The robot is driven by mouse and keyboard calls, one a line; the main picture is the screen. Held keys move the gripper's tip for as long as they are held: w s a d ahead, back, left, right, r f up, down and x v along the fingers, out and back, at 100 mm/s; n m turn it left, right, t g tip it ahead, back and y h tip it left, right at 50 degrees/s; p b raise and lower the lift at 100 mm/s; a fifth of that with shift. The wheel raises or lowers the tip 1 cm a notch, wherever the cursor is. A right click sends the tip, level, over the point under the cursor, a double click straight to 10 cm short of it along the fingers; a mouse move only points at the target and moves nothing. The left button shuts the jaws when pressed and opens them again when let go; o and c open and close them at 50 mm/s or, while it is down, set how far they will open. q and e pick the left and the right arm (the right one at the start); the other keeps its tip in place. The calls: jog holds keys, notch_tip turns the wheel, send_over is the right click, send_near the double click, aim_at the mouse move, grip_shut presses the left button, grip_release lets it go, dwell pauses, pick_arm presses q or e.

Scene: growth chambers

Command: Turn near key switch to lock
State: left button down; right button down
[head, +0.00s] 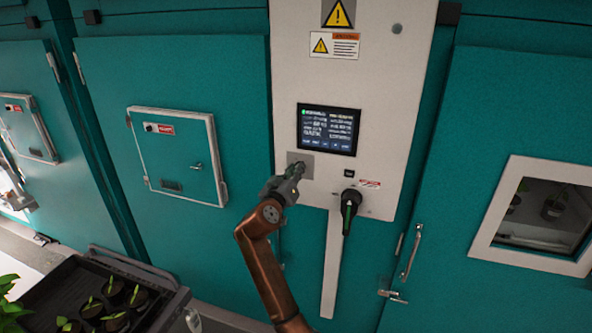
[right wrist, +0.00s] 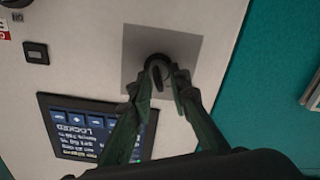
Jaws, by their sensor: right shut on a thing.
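The key switch (right wrist: 158,68) is a dark round switch with a key on a grey square plate (right wrist: 133,45). The plate (head: 304,159) also shows in the head view, on the white control panel (head: 380,110) below and left of the screen. My right gripper (head: 292,176) reaches up to the plate and partly hides the switch. In the right wrist view my right gripper (right wrist: 157,83) has one finger on each side of the key and is shut on it. My left gripper is not in view.
The dark screen (head: 328,129) sits just above the switch; its heading in the right wrist view (right wrist: 90,130) appears to read LOCKED. A black handle (head: 350,205) hangs to the right. A dark tray (head: 160,275) of potted seedlings stands lower left. Teal chamber doors flank the panel.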

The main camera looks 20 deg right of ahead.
jog(key=shift+f+n, duration=0.1)
jog(key=shift+n, duration=0.4)
jog(key=c, duration=2.2)
grip_release()
jog(key=shift+w, duration=0.1)
jog(key=shift+o, duration=0.2)
jog(key=shift+a, duration=0.1)
jog(key=v, duration=1.2)
jog(key=shift+f, duration=0.1)
